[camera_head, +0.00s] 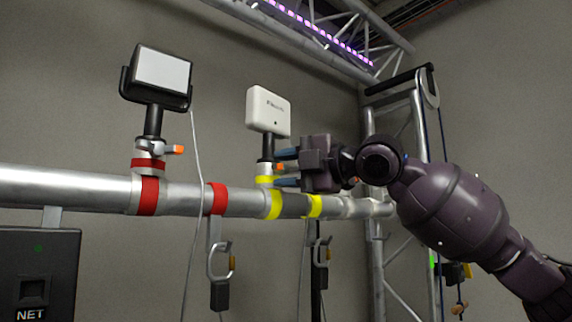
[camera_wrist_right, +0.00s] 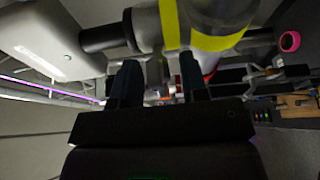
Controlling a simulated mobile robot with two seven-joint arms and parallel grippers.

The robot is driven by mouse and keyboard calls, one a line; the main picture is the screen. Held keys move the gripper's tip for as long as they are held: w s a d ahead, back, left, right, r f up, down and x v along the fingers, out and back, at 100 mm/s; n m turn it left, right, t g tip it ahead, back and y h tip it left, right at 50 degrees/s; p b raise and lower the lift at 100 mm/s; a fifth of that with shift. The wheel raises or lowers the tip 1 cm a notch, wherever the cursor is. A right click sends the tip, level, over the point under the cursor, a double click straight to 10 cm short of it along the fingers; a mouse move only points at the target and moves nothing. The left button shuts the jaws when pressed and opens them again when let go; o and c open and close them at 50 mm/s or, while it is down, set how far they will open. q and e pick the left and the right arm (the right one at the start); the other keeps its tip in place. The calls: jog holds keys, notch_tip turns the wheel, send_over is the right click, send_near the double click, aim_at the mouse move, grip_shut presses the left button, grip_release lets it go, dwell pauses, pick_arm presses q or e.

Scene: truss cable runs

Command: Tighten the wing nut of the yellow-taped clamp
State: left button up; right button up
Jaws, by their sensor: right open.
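The yellow-taped clamp (camera_head: 264,171) sits on the silver truss tube (camera_head: 240,203) and carries a white box (camera_head: 268,108) on a black stem. Its orange wing nut (camera_head: 281,167) shows on the clamp's right side. My right gripper (camera_head: 284,168) comes from the right, open, with one finger above and one below the wing nut. In the right wrist view, the two dark fingers of my right gripper (camera_wrist_right: 160,78) stand apart near the clamp; yellow tape (camera_wrist_right: 213,38) shows beyond them. I cannot tell whether the fingers touch the nut. My left gripper is not in view.
A red-taped clamp (camera_head: 148,163) with an orange-tipped nut holds a panel (camera_head: 161,70) at left. Hooks (camera_head: 219,262) and cables hang below the tube. An upright truss (camera_head: 385,225) stands behind my right arm.

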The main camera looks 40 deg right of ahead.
grip_shut()
